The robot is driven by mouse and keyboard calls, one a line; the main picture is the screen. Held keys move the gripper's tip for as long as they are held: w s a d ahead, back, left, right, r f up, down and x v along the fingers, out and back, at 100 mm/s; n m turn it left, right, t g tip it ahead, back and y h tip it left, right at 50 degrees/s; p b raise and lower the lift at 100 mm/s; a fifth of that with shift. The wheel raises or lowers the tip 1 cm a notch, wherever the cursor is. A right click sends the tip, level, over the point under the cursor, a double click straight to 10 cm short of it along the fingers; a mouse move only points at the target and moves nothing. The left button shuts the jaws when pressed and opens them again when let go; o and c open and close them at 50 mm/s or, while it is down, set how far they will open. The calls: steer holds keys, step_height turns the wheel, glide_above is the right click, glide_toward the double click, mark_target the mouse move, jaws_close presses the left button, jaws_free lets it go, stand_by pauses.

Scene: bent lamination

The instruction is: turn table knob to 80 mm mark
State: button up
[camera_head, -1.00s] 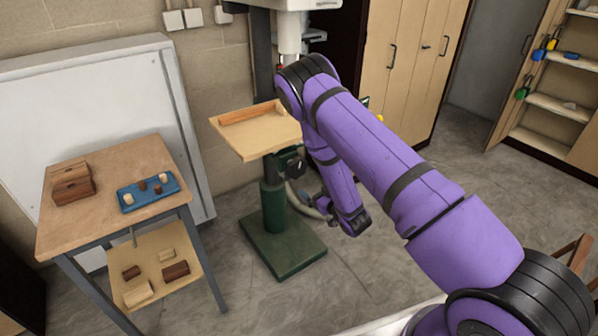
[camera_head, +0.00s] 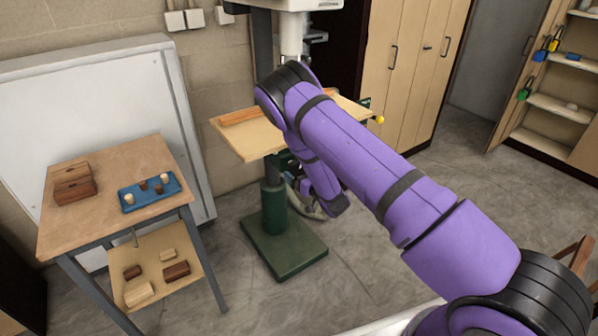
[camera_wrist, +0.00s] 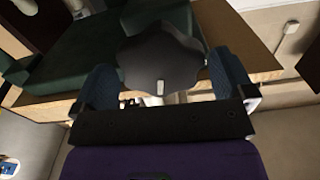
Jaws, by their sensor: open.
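The dark lobed knob (camera_wrist: 160,58) is in the upper middle of the wrist view, with a short white mark on its near rim. My gripper (camera_wrist: 166,83) is open, with one blue fingertip on each side of the knob's lower part. I cannot tell whether either finger touches it. The wooden machine table (camera_head: 245,140) shows on the drill press in the head view, partly behind my arm. In the head view my arm hides the knob and most of my gripper. I see no readable scale or 80 mm mark.
A green casting (camera_wrist: 85,50) lies beside the knob in the wrist view. The press's green base (camera_head: 283,245) stands on the floor. A wooden side table (camera_head: 105,225) with a blue tray (camera_head: 150,192) and blocks is at left.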

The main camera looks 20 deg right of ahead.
steer(key=shift+w+a, duration=0.2)
steer(key=shift+w, duration=0.45)
steer(key=c, duration=0.7)
steer(key=shift+o, duration=0.3)
steer(key=shift+n, duration=1.3)
steer(key=o, duration=0.6)
steer(key=shift+o, duration=0.2)
steer(key=shift+s, duration=0.1)
